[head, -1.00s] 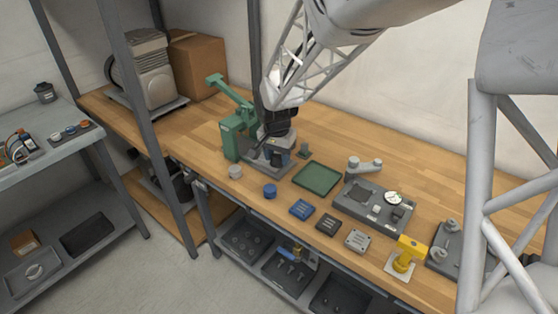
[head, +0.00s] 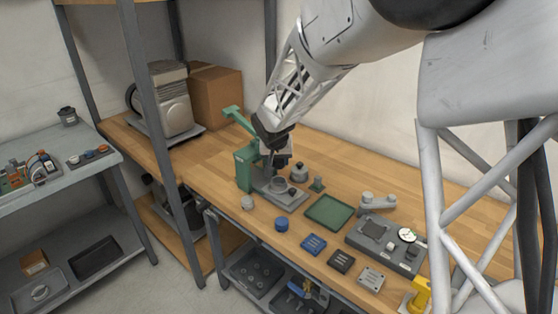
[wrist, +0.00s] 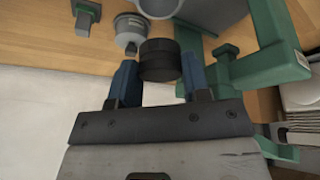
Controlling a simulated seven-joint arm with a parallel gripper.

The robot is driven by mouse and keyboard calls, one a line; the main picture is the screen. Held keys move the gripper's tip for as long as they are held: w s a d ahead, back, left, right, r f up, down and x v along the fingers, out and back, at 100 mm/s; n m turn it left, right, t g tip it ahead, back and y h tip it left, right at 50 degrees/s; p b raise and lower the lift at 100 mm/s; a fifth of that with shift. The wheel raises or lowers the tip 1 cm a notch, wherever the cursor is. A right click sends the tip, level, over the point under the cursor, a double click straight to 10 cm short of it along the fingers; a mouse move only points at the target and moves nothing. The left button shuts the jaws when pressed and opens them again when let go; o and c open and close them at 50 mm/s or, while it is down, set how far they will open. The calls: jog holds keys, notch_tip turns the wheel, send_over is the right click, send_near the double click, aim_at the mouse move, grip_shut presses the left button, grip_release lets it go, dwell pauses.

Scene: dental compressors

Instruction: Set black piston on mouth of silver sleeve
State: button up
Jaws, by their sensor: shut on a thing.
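My gripper (head: 281,163) is shut on the black piston (wrist: 160,62), a short ribbed dark cylinder between the two blue fingers in the wrist view. In the head view the piston is hard to make out against the dark gripper. The silver sleeve (head: 279,184) stands on the grey base of the green press, just below my gripper in the head view. A grey round rim, likely the sleeve (wrist: 160,7), is cut off at the top of the wrist view, apart from the piston.
The green press (head: 244,166) stands close on the left of my gripper. A grey part with a dark knob (head: 299,173) and a small green stand (head: 317,185) are on the right. The green tray (head: 328,211) is empty.

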aim_at(278, 168)
jog(key=shift+f, duration=0.2)
jog(key=shift+f, duration=2.25)
jog(key=shift+f, duration=0.95)
grip_shut()
dwell(1.6)
jog(key=o, duration=1.7)
grip_release()
jog(key=shift+o, duration=0.2)
jog(key=shift+r, duration=0.15)
jog(key=shift+w+a+r, duration=0.1)
jog(key=shift+r, duration=3.4)
